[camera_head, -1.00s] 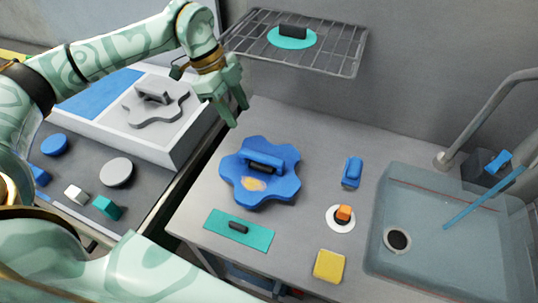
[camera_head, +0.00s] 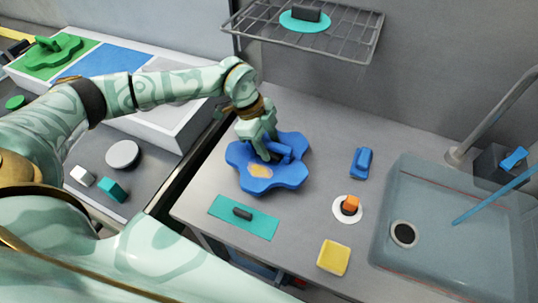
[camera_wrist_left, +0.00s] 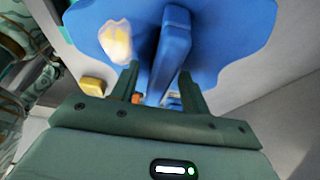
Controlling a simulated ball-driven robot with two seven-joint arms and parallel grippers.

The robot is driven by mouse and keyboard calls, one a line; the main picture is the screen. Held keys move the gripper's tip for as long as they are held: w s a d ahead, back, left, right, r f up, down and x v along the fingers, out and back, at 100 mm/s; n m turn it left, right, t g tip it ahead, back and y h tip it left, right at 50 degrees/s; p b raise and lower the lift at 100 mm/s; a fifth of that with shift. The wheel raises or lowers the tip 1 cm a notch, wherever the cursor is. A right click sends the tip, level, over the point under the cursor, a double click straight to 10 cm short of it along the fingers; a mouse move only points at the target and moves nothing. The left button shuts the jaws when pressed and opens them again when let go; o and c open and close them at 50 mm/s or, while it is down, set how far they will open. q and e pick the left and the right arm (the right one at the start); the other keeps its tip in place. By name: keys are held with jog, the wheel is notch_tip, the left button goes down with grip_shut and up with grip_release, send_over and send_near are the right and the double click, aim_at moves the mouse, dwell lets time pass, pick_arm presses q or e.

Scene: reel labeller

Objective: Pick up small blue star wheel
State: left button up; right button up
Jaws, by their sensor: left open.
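The blue star wheel (camera_head: 287,178) lies flat on the grey counter, with a raised blue bar handle on top and a pale orange-white patch. In the left wrist view the wheel (camera_wrist_left: 235,35) fills the top and its handle (camera_wrist_left: 172,45) stands between the fingers. My left gripper (camera_head: 270,153) is open over the wheel, its fingers down on either side of the handle. In the left wrist view the fingers (camera_wrist_left: 160,88) straddle the handle with gaps showing. The head view hides part of the handle behind the gripper. My right gripper is not in view.
A teal plate (camera_head: 243,217), yellow block (camera_head: 333,257), white disc with orange knob (camera_head: 347,209) and small blue item (camera_head: 361,162) lie around the wheel. A sink (camera_head: 445,220) is right; a wire rack (camera_head: 345,38) hangs above. A green star wheel (camera_head: 45,57) sits far left.

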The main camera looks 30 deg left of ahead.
pick_arm(q)
jog(key=shift+d+f, duration=0.1)
jog(key=shift+f, duration=0.1)
jog(key=shift+f, duration=0.25)
dwell(0.6)
grip_shut()
